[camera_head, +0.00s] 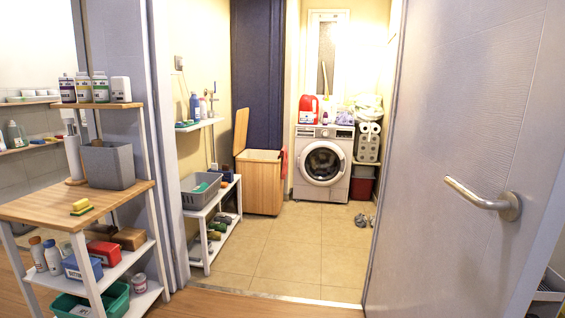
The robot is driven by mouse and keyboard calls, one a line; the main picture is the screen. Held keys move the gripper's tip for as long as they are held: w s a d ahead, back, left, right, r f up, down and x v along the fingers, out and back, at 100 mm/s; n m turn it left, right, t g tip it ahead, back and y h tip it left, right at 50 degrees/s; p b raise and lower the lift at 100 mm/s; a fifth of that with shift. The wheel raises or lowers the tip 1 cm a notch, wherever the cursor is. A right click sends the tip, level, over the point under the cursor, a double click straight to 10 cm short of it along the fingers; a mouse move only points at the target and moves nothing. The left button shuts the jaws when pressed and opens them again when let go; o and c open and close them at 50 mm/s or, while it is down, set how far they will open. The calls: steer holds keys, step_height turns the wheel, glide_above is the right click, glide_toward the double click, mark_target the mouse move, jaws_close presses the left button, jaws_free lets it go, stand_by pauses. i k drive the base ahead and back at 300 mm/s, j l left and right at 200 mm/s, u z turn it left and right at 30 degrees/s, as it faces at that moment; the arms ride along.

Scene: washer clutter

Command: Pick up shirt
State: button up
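I cannot make out a shirt for certain. A small red item (284,162) shows at the right side of the wooden hamper, partly hidden and too small to identify. The wooden hamper (259,187) stands in the far room with its lid raised, and something pale shows at its top. The white washing machine (323,190) stands at the back with its round door apparently shut. The inside of its drum is dark. My gripper is not in view.
A grey door (465,120) with a metal handle (485,197) stands open at right. A wooden-topped shelf (82,203) with bottles and boxes stands at left. A low white rack (208,216) lines the far room's left side. The tiled floor (300,245) is mostly clear; shoes (362,220) lie near the washer.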

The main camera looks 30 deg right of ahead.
mark_target(282, 160)
steer(key=i+j, duration=0.15)
steer(key=i, duration=0.2)
steer(key=i+z, duration=0.3)
steer(key=i, duration=0.25)
steer(key=i+j+z, duration=0.15)
steer(key=i+z, duration=0.15)
steer(key=i, duration=0.2)
steer(key=i+j+z, duration=0.3)
steer(key=i, duration=0.2)
steer(key=i+z, duration=0.35)
steer(key=i, duration=1.4)
steer(key=i+z, duration=0.25)
steer(key=i, duration=0.3)
steer(key=i+j+z, duration=0.2)
steer(key=i, duration=0.4)
steer(key=i+j+z, duration=0.1)
steer(key=i+z, duration=0.15)
steer(key=i, duration=0.3)
steer(key=i+l+z, duration=0.25)
steer(key=i+z, duration=0.2)
steer(key=i, duration=0.45)
steer(key=i+z, duration=0.4)
steer(key=i, duration=0.45)
steer(key=i+l, duration=0.15)
steer(key=i, duration=0.35)
steer(key=u, duration=2.05)
